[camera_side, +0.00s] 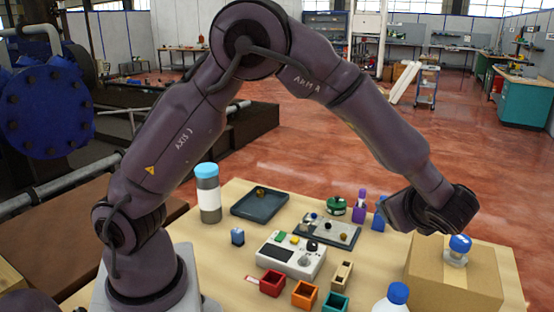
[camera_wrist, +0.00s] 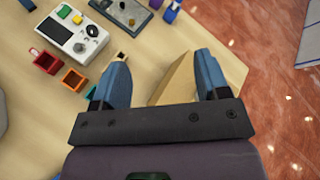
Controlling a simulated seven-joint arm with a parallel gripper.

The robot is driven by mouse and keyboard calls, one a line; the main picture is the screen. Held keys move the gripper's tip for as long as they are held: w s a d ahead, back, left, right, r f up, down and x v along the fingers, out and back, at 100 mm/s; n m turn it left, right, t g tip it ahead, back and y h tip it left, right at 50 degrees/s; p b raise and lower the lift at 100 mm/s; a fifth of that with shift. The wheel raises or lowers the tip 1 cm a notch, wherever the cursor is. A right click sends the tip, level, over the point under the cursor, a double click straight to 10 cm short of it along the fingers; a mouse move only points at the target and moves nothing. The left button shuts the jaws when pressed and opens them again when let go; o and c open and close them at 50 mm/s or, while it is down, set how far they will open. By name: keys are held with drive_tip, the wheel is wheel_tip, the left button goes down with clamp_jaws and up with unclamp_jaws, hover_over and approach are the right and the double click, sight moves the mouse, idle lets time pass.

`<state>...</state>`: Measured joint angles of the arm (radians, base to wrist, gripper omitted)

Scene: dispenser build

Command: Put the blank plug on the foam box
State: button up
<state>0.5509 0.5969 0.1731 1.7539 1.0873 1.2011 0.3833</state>
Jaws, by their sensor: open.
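My gripper (camera_wrist: 162,58) is open in the wrist view, with its two blue fingers wide apart and nothing held between them. In the side view it hangs near the cardboard box at the right, its fingertips not clear. No part can be surely named as the blank plug. Small pieces lie on the dark grey plate (camera_side: 313,236) and a brownish piece (camera_side: 260,192) lies in the dark tray (camera_side: 246,204). Which thing is the foam box is also unclear. The cardboard box (camera_side: 438,284) shows partly between my fingers in the wrist view (camera_wrist: 176,84).
A white control box (camera_side: 287,263) stands mid-table. Red (camera_side: 271,285), orange (camera_side: 305,295) and teal (camera_side: 335,302) open bins line the front, beside a tan slotted block (camera_side: 342,274). A blue-capped bottle (camera_side: 395,300) and a blue-topped item (camera_side: 460,244) stand at right.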

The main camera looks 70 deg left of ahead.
drive_tip(key=s+a+r+n+g+h, duration=0.1)
drive_tip(key=s+a+r+n+h, duration=0.25)
drive_tip(key=s, duration=0.25)
drive_tip(key=s+a+r+n+g+h, duration=0.1)
drive_tip(key=s+a+r+n+h, duration=0.15)
drive_tip(key=s+r+n, duration=0.35)
drive_tip(key=s+d+n+t+h, duration=0.3)
drive_tip(key=s+n+h, duration=0.2)
drive_tip(key=s, duration=0.7)
drive_tip(key=shift+s+r+n, duration=0.15)
drive_tip(key=shift+s+n, duration=0.05)
drive_tip(key=shift+n, duration=0.75)
